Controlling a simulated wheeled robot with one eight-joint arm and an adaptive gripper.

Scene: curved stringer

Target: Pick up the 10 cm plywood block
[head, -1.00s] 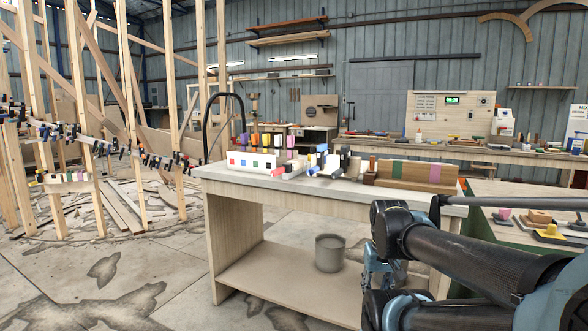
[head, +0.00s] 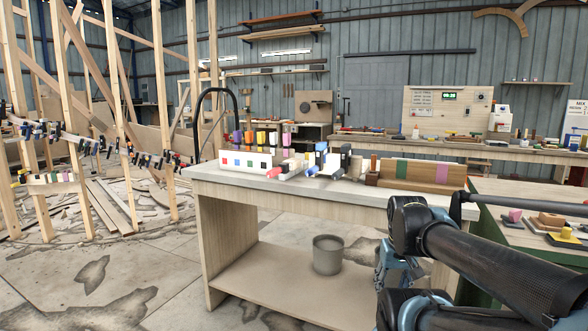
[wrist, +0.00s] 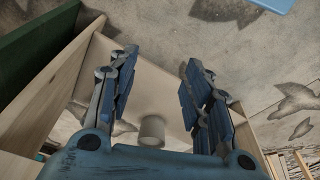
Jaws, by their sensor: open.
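No block in view can be told for sure as the 10 cm plywood block. A small brown wooden block (head: 551,220) lies on the green-sided bench at the right in the head view. A long wooden piece with green and pink bands (head: 420,172) stands on the middle workbench. My gripper (wrist: 156,72) is open and empty in the wrist view, its two blue fingers spread apart. Beyond the fingers lie the workbench's lower shelf and a grey bucket (wrist: 152,130). In the head view my arm partly hides the gripper beside the workbench's right end.
The middle workbench (head: 300,189) carries a white rack and several coloured clamps. The bucket (head: 327,255) stands on its lower shelf. The green-sided bench (head: 490,185) is close on the right. Timber framing with clamps stands at the left. Some concrete floor in front is open.

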